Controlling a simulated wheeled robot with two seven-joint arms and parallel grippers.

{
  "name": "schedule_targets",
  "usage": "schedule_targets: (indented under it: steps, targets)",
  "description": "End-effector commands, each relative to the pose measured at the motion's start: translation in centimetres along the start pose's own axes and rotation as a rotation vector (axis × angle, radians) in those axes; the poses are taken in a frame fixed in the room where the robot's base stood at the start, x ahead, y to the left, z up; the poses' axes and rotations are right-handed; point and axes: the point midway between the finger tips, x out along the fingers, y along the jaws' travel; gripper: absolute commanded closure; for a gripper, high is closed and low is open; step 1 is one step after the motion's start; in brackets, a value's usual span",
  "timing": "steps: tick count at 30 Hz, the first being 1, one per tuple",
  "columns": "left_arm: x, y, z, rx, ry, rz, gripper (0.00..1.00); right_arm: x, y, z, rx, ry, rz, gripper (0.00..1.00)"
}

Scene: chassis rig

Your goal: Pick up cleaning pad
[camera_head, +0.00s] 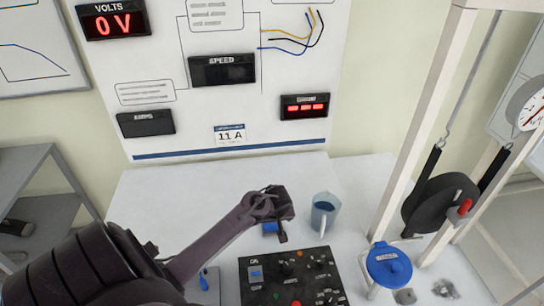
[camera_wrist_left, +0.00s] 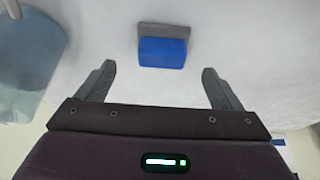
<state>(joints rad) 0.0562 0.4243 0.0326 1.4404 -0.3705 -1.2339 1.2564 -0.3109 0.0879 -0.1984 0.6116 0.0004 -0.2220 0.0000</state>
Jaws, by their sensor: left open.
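The cleaning pad looks like a small blue block with a grey layer along one side. In the left wrist view the pad (camera_wrist_left: 162,50) lies on the white table, ahead of and between the two fingertips. In the head view the pad (camera_head: 270,228) shows as a small blue patch just below my left gripper (camera_head: 275,218), which partly hides it. My left gripper also shows in the left wrist view (camera_wrist_left: 158,72), with its fingers wide apart, open and empty. The fingers do not appear to touch the pad. My right gripper is not in view.
A blue-grey cup (camera_head: 325,214) stands to the right of my left gripper, and also shows in the left wrist view (camera_wrist_left: 25,60). A black control panel (camera_head: 290,280) lies in front. A blue-lidded container (camera_head: 388,266) stands near a white frame. Clear white table (camera_head: 160,190) lies behind my arm.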

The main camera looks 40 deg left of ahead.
Motion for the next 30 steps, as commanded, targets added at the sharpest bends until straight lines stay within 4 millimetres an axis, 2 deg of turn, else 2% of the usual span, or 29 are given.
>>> schedule_targets:
  steps: [5, 9, 14, 20, 30]
  targets:
    - [2.2, -0.3, 0.2, 0.0, 0.001, -0.004, 0.13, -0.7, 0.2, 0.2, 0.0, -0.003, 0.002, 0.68]
    - [4.1, -0.3, 0.4, 0.0, 0.001, -0.003, 0.13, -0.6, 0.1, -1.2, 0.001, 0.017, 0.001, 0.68]
    - [4.9, -0.2, 0.3, -0.001, 0.003, -0.001, 0.13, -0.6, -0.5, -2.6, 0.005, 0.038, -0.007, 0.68]
    - [4.9, -0.2, 0.4, -0.001, 0.002, 0.0, 0.14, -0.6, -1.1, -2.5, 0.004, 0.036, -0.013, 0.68]
    - [4.9, -0.3, 0.4, -0.001, 0.002, -0.001, 0.59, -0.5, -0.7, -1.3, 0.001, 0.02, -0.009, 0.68]
